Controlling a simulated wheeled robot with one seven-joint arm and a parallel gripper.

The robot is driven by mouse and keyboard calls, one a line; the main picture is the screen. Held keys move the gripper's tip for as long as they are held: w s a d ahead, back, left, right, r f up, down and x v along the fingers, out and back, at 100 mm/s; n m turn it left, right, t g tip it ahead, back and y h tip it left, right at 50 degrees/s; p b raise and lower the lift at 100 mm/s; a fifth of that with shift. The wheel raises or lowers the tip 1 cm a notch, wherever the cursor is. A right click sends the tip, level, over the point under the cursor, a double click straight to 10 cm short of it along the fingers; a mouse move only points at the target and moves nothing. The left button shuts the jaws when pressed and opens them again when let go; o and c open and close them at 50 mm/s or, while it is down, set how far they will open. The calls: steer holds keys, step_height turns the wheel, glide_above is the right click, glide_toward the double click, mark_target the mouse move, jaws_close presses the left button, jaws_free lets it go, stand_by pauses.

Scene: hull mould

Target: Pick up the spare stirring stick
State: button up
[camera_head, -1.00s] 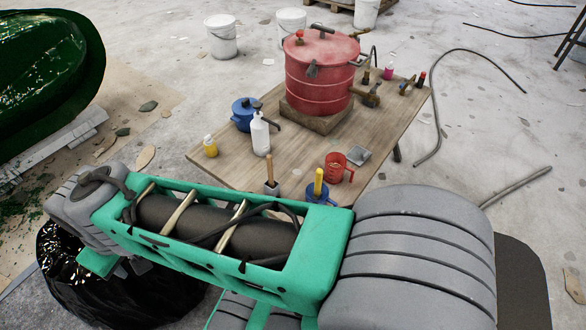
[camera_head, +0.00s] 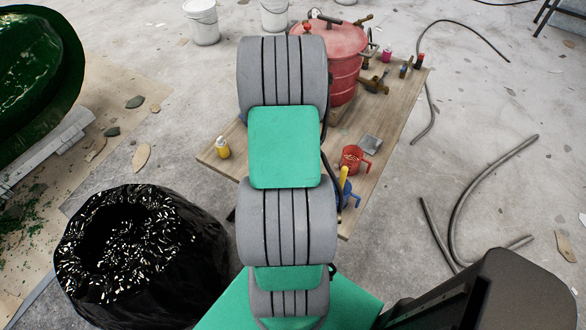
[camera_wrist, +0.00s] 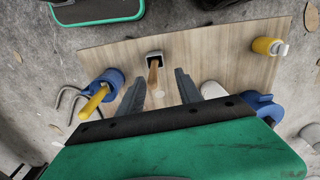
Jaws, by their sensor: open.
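A wooden stick (camera_wrist: 153,77) stands in a small dark holder (camera_wrist: 155,56) on the wooden table in the wrist view. It looks like the spare stirring stick. My gripper (camera_wrist: 160,76) is open, and its two dark fingers point toward the holder. The stick appears between them, closer to the left finger, with no visible contact. I cannot tell the height gap. In the head view my arm hides the stick, its holder and my gripper.
A blue jug (camera_wrist: 113,80) with a yellow-handled tool stands left of the holder in the wrist view. A white bottle (camera_wrist: 212,90), a blue pot (camera_wrist: 262,106) and a yellow bottle (camera_wrist: 268,46) are right. A red jug (camera_head: 353,159) and red vessel (camera_head: 345,72) share the table (camera_head: 395,112).

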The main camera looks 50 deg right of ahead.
steer(key=shift+s+d+f+m, duration=0.4)
steer(key=shift+s+d+f, duration=0.1)
steer(key=shift+s+d, duration=0.2)
steer(key=shift+f, duration=0.15)
steer(key=f+p, duration=0.1)
steer(key=f, duration=0.6)
steer(key=shift+d+f+p, duration=0.2)
steer(key=shift+f+p, duration=0.1)
steer(key=shift+p, duration=0.05)
jaws_close()
